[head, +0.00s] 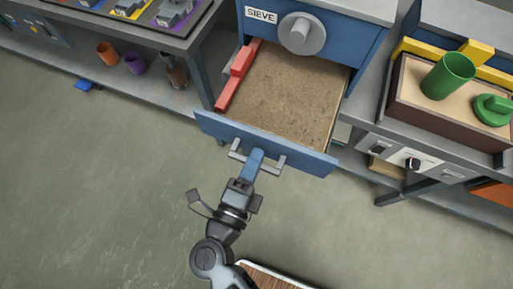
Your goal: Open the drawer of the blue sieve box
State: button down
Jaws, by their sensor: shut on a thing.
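The blue sieve box (340,32) stands at the top middle of the head view, with a "SIEVE" label and a round grey knob (301,33) on its face. Its drawer (215,126) is pulled out toward me, showing a brown, sand-like filling (295,98). A red block-like piece (238,75) lies along the drawer's left side. My gripper (256,158) is at the drawer's grey handle (279,165), shut on its middle bar. The fingers hide part of the bar.
A box with a green cup (447,76) and yellow bars stands right, above a control panel (413,160). A low shelf at left holds an orange cup (107,53) and a purple cup (135,62). A brown board (268,278) shows at the bottom.

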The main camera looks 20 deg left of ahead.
jog(key=c, duration=1.1)
grip_release()
jog(key=shift+s, duration=0.1)
jog(key=s+b, duration=0.1)
jog(key=s, duration=0.6)
jog(key=shift+s, duration=0.3)
jog(key=s+d+r+n+g, duration=0.1)
jog(key=s+d+r+n, duration=0.3)
jog(key=d, duration=0.6)
jog(key=s+d+r+n+g, duration=0.1)
jog(key=s+d+r+n, duration=0.2)
jog(key=d+r+n, duration=0.2)
jog(key=s+d+r+n+g, duration=0.1)
jog(key=s+d+r+n, duration=0.3)
jog(key=d+n, duration=0.5)
jog(key=shift+s+d+r, duration=0.1)
jog(key=shift+d+r, duration=0.15)
jog(key=shift+d, duration=0.75)
jog(key=shift+s+d+r, duration=0.1)
jog(key=shift+d+r, duration=0.15)
jog(key=shift+d, duration=0.75)
jog(key=shift+s+d+r, duration=0.1)
jog(key=shift+d+r, duration=0.15)
jog(key=shift+d, duration=0.75)
